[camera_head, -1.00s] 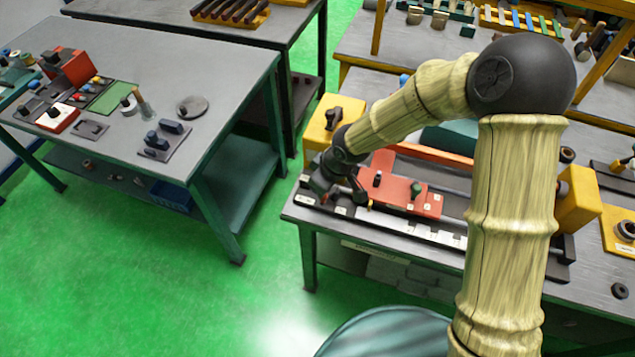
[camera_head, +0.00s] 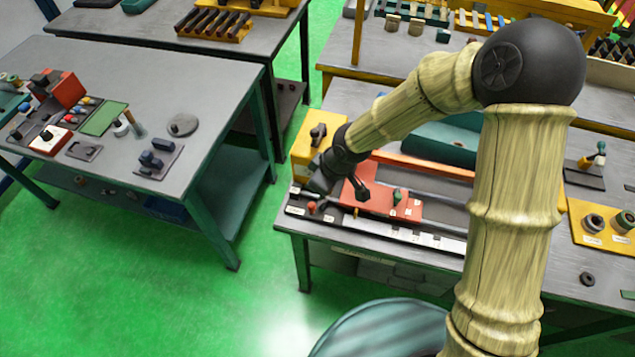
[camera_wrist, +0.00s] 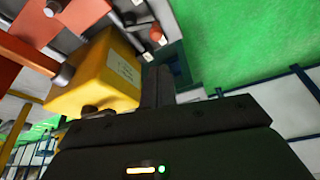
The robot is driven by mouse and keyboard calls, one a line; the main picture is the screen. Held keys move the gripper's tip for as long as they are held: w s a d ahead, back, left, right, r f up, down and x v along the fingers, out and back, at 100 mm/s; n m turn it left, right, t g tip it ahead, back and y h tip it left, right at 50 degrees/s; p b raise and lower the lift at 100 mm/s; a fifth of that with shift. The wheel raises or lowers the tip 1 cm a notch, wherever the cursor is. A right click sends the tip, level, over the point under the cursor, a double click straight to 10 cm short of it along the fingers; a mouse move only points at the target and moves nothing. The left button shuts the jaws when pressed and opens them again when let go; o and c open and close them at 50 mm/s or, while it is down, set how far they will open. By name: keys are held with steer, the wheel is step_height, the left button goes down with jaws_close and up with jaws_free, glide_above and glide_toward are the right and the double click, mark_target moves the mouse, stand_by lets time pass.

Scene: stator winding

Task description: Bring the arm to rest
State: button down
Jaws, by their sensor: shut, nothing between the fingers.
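My gripper (camera_head: 322,180) is at the left end of a long winding fixture on the workbench, beside a yellow end block (camera_head: 306,145). In the wrist view its fingers (camera_wrist: 158,85) are together with nothing between them. The yellow block also shows there (camera_wrist: 100,78), just left of the fingers. A red-orange carriage (camera_head: 380,204) with a dark knob and a green knob lies on the fixture, right of the gripper. My arm is stretched out and bent at a high elbow. It hides part of the fixture's right side. Contact between gripper and fixture cannot be told.
A grey table (camera_head: 215,90) at left holds a red box, a green mat and small parts. Green floor (camera_head: 190,270) lies open between the tables. A yellow plate (camera_head: 608,238) with dark rings sits at right. A teal bin (camera_head: 440,145) stands behind the fixture.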

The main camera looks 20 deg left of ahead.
stand_by(0.3)
steer(key=s+d+r+m+h, duration=0.1)
steer(key=d+r+m, duration=0.2)
steer(key=d, duration=0.8)
steer(key=s+d+r+m+t+h, duration=0.1)
steer(key=d+r+m, duration=0.2)
steer(key=d+m, duration=0.5)
steer(key=s+d+r+m+t+h+b, duration=0.1)
steer(key=d+m, duration=0.4)
steer(key=d, duration=0.9)
step_height(320, 180, up, 2)
steer(key=shift+s+d+r+h, duration=0.25)
steer(key=shift+d+h, duration=0.15)
steer(key=shift+h, duration=0.1)
